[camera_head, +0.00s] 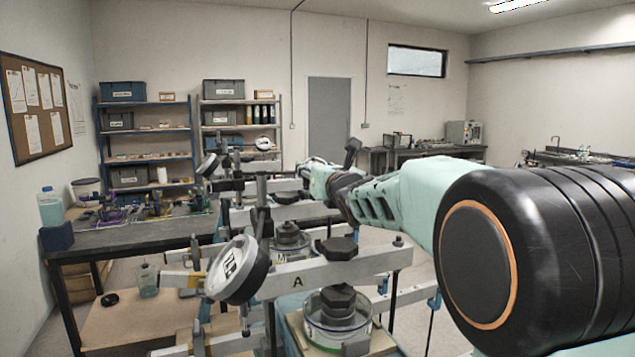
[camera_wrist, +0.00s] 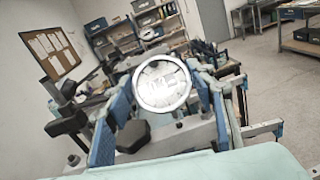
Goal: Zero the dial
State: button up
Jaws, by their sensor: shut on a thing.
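A round dial gauge (camera_wrist: 161,87) with a bright white face and a metal rim is in the middle of the wrist view. The blue pads of my gripper (camera_wrist: 163,92) lie on its left and right sides, shut on the rim. The face is washed out, so I cannot read its needle. In the head view my gripper (camera_head: 312,172) is far along the arm, its fingers mostly hidden. A nearer dial (camera_head: 238,268), tilted, hangs by a lever frame marked A (camera_head: 297,280). Another dial (camera_head: 208,165) is farther back. I cannot tell which head-view dial is held.
Glass dishes with dark weights, one dish here (camera_head: 338,325), sit under the beams. Lever beams and posts crowd around my gripper. A side bench (camera_head: 130,240) with small gear stands at the left. Shelves (camera_head: 145,133) line the back wall. Open floor shows at the back right.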

jog(key=shift+f+m+h+b, duration=0.1)
jog(key=shift+m+h+b, duration=0.6)
jog(key=shift+b, duration=2.5)
jog(key=m+h+b, duration=0.1)
jog(key=m+b, duration=0.1)
jog(key=b, duration=0.5)
jog(key=shift+a+f, duration=0.1)
jog(key=shift+m+h+b, duration=0.4)
jog(key=shift+m+b, duration=0.1)
jog(key=shift+b, duration=0.1)
jog(key=shift+m+h, duration=0.3)
jog(key=shift+r+b, duration=0.2)
jog(key=shift+b, duration=0.2)
jog(key=shift+m, duration=0.3)
jog(key=o, duration=1.2)
jog(key=shift+c, duration=0.2)
